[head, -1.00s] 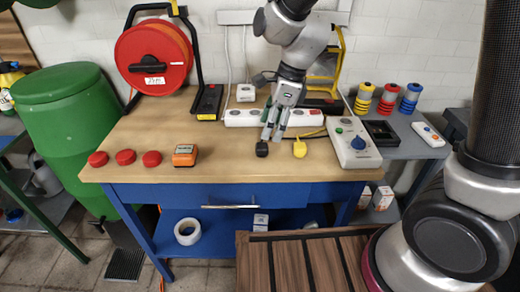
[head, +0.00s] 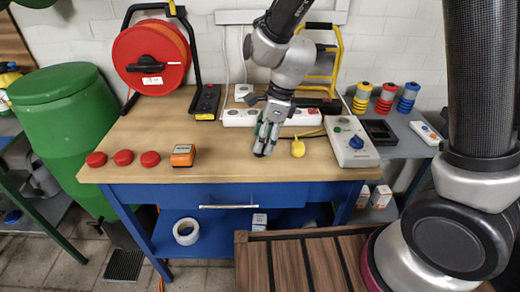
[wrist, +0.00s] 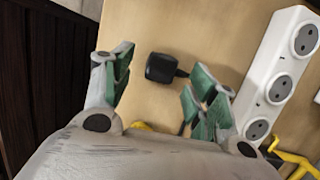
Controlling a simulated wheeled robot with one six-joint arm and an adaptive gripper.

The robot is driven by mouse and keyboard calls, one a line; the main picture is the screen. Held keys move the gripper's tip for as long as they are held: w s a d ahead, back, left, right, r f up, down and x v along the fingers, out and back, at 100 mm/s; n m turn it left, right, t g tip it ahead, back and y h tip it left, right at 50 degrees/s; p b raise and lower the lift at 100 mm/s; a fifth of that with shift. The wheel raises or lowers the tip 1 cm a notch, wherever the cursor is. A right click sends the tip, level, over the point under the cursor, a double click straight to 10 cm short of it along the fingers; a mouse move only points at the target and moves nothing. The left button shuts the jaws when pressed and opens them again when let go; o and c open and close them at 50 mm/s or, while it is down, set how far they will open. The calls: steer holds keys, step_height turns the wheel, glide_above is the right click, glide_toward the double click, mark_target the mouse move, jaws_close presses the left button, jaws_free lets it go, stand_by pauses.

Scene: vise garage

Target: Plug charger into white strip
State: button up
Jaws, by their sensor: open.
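A small black charger (wrist: 163,68) lies on the wooden bench top; the wrist view shows it between my fingers, with clear wood on both sides. My gripper (head: 265,146) is open above the front middle of the bench, pointing down, and largely hides the charger in the head view. The white strip (head: 238,117) lies behind my gripper, partly covered by it. In the wrist view the strip (wrist: 272,90) runs along the right with several round grey sockets, and those in view look empty.
A yellow plug (head: 297,149) with a cord lies just right of my gripper. A grey control box (head: 350,142) stands further right. An orange-black device (head: 183,156) and red knobs (head: 123,157) lie left. A red cable reel (head: 153,58) stands behind. The bench's left middle is clear.

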steer(key=shift+x, duration=1.2)
steer(key=c, duration=1)
steer(key=shift+c, duration=0.3)
step_height(320, 180, up, 10)
